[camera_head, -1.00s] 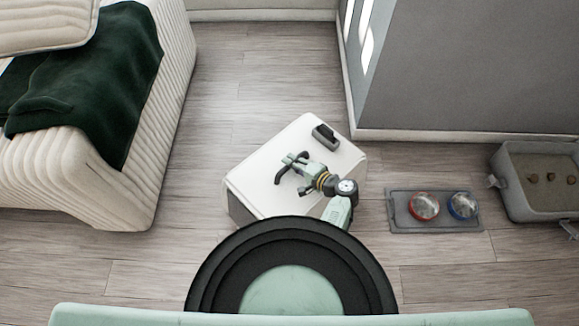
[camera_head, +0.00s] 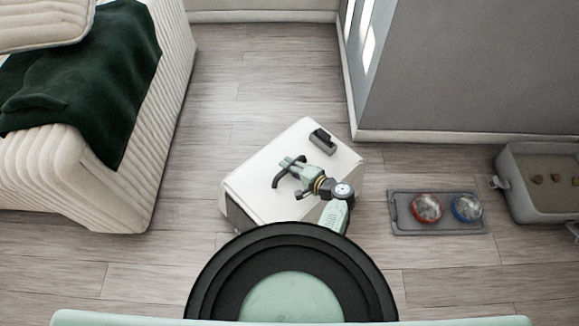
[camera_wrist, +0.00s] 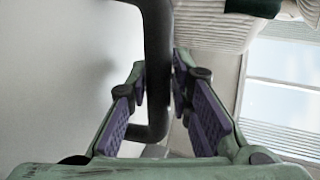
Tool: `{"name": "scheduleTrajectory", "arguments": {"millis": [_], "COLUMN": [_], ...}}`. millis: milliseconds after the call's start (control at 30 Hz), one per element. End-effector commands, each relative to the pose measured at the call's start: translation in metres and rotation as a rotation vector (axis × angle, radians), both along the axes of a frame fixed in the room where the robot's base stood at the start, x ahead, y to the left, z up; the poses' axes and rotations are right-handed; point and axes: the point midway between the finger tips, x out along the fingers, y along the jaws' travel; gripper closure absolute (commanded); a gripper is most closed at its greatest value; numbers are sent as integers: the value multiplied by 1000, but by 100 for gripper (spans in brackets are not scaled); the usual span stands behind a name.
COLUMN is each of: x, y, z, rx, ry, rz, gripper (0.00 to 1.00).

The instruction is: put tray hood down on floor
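The tray hood (camera_head: 262,198) is a white box with a flat top, in the middle of the head view just ahead of my base. A dark curved handle rises at its left side, and a small dark grey fitting (camera_head: 322,141) sits at its far right corner. My gripper (camera_head: 289,170) is at the dark handle. In the wrist view, the handle bar (camera_wrist: 157,60) runs between my two purple-padded fingers, whose tips close on it, and the hood's white face fills the left. The hood's underside is hidden, so I cannot tell its height above the floor.
A grey open tray (camera_head: 513,205) with brown lumps stands at the right. Beside it lies a grey mat (camera_head: 408,226) with a red and a blue bowl. A cream sofa (camera_head: 165,120) with a dark green blanket is at the left. Wood floor (camera_head: 262,75) beyond the hood is clear.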

Motion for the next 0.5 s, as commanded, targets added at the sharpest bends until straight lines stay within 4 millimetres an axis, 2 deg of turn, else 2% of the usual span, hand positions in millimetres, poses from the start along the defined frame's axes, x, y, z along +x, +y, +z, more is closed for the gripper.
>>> {"name": "scheduleTrajectory", "arguments": {"millis": [233,500], "x": [1,1], "y": [0,0], "z": [1,2], "rx": [-1,-1], "ry": [-2,-2], "rz": [1,1], "gripper": [63,63]}}
